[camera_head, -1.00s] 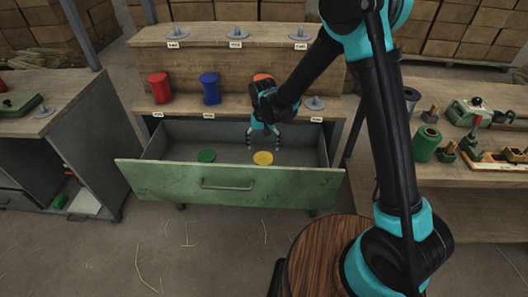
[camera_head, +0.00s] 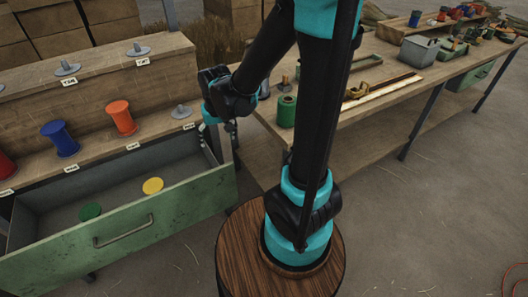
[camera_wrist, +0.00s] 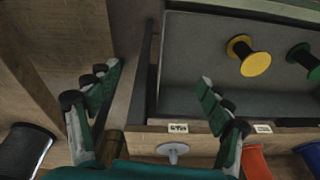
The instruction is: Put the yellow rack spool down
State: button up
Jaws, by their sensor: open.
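The yellow spool (camera_head: 152,186) stands on the floor of the open drawer (camera_head: 125,243), with only its yellow top disc plain in the head view. In the wrist view the yellow spool (camera_wrist: 249,56) shows its dark winding and both flanges. It is apart from my gripper. My gripper (camera_head: 232,128) is near the drawer's right end, to the right of the spool. In the wrist view my gripper (camera_wrist: 159,75) has its two green fingers wide apart with nothing between them.
A green spool (camera_head: 90,211) stands left of the yellow one. Blue (camera_head: 60,139) and orange (camera_head: 121,118) spools and an empty peg (camera_head: 180,112) are on the rack shelf. A workbench (camera_head: 365,113) with a green spool (camera_head: 287,111) is at right.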

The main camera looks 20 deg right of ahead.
jog(key=s+d+m+t, duration=0.1)
jog(key=s+d+t, duration=0.1)
jog(key=s+d, duration=0.8)
jog(key=d, duration=0.3)
jog(key=shift+s+d+f+h, duration=0.3)
jog(key=shift+d+f+h, duration=0.05)
jog(key=shift+f+h, duration=0.05)
